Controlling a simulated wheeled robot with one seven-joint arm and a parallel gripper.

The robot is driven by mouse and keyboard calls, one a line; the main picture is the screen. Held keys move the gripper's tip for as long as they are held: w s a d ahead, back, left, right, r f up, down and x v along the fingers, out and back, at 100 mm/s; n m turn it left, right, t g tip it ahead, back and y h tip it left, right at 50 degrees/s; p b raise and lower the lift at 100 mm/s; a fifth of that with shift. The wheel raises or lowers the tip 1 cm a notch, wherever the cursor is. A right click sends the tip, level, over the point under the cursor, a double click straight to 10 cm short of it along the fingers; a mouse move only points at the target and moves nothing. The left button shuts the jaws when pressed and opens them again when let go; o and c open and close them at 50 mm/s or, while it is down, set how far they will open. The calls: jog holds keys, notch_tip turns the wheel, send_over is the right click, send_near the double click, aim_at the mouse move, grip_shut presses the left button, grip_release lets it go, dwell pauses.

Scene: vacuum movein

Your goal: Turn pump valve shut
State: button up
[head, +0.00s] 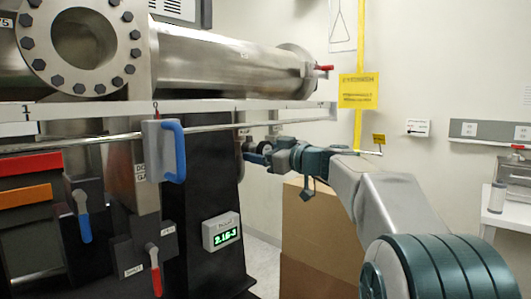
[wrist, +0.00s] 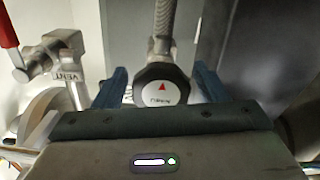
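The round valve knob (wrist: 162,84) shows in the middle of the wrist view, black-rimmed with a pale face, a red arrow pointing up and small lettering that seems to read OPEN. A braided hose (wrist: 165,22) runs up behind it. My gripper (wrist: 161,90) has one blue finger on each side of the knob; the fingers stand apart, with the knob between them, and firm contact is not visible. In the head view my gripper (head: 257,153) reaches left behind the black stand, where the knob is small and partly hidden.
A VENT valve (wrist: 68,65) with a red handle (wrist: 8,38) is close to the left finger. A steel chamber (head: 230,62) and a long rail (head: 180,108) lie above my arm. Cardboard boxes (head: 318,230) stand beneath it. A green display (head: 222,232) is on the stand.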

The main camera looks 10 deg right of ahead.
jog(key=shift+d, duration=0.1)
jog(key=c, duration=0.7)
